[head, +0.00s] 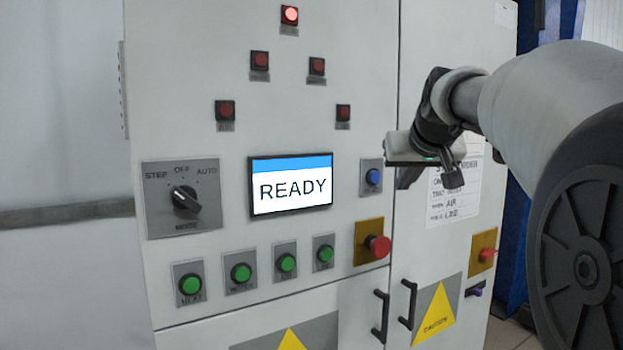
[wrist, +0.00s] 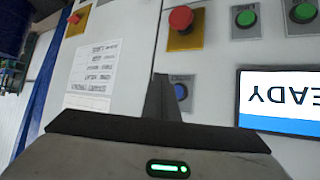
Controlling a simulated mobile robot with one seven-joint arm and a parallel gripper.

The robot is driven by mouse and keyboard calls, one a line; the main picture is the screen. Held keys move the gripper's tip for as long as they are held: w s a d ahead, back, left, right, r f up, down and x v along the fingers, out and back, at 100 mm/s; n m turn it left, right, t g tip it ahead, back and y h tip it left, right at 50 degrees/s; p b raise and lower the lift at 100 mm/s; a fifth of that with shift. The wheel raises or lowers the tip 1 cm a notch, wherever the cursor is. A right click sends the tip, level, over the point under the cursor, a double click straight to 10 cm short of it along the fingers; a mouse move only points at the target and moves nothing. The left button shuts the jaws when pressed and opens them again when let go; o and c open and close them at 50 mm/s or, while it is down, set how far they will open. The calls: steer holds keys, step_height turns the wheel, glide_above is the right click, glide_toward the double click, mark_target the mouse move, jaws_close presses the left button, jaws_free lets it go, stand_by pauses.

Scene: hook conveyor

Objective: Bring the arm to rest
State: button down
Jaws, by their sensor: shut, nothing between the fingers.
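My gripper (head: 408,178) is in front of the grey control cabinet, just right of the blue button (head: 373,177) in the head view. My arm reaches in from the right, bent at the wrist. In the wrist view the fingers of my gripper (wrist: 161,84) are together, with nothing between them, and the blue button (wrist: 181,92) shows just beside their tips. I cannot tell whether the fingers touch the panel.
The cabinet (head: 230,110) bears a screen (head: 291,186) reading READY, a mode knob (head: 186,200), several green buttons and a red mushroom button (head: 378,246). The top red lamp (head: 290,15) is lit. Door handles (head: 381,316) stick out below.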

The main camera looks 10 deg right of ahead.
steer(key=s+a+f+g, duration=0.1)
steer(key=s+a+f, duration=0.4)
steer(key=s+f, duration=0.3)
steer(key=s+a+f+n+g+y, duration=0.1)
steer(key=s+a+f+g, duration=0.1)
steer(key=s+a+f, duration=0.4)
steer(key=s+a+f+n+g+y+p, duration=0.1)
steer(key=s+a+f, duration=0.4)
steer(key=s+f, duration=0.5)
steer(key=s+g, duration=0.1)
steer(key=s, duration=0.4)
steer(key=shift+s+a, duration=0.2)
steer(key=shift+a, duration=0.2)
